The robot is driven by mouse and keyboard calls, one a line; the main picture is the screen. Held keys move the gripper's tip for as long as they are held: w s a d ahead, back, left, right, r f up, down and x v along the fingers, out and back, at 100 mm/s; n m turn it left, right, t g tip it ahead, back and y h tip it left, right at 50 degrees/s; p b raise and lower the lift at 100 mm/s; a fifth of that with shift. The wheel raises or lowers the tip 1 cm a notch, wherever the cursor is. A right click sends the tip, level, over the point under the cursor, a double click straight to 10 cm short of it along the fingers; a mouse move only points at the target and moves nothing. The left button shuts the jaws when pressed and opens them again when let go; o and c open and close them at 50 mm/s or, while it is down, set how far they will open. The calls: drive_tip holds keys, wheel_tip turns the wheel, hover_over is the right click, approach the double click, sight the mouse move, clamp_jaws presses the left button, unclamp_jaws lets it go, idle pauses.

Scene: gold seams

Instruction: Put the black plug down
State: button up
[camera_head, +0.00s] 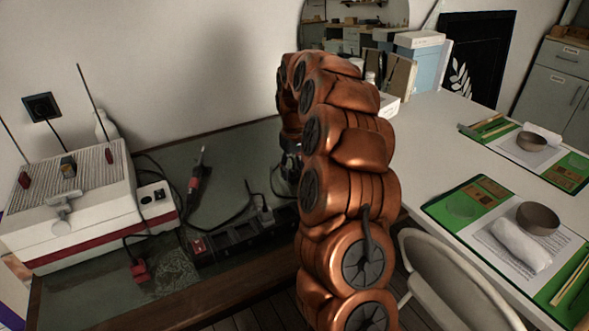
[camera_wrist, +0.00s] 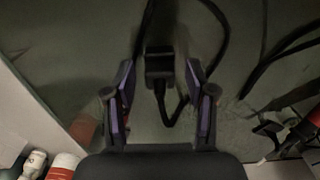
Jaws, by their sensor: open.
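In the wrist view the black plug (camera_wrist: 158,66) lies on the dark green bench top (camera_wrist: 70,65), with a black cable running from it. My gripper (camera_wrist: 160,76) is open, one purple-lined finger on each side of the plug, with visible gaps between. I cannot tell whether the plug is below the fingertips or level with them. In the head view my copper arm covers most of that spot; only a dark part of my gripper (camera_head: 289,168) shows at its left edge, and the plug is hidden.
A power strip (camera_head: 240,238) with plugs lies along the bench front. A red-handled tool (camera_head: 195,178) and a white and red machine (camera_head: 75,205) stand left of my arm. A white table (camera_head: 440,140) with green mats and a chair (camera_head: 450,275) are at right.

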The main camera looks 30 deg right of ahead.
sight(294, 169)
drive_tip(key=shift+r, duration=0.1)
wheel_tip(294, 169, up, 13)
idle(0.7)
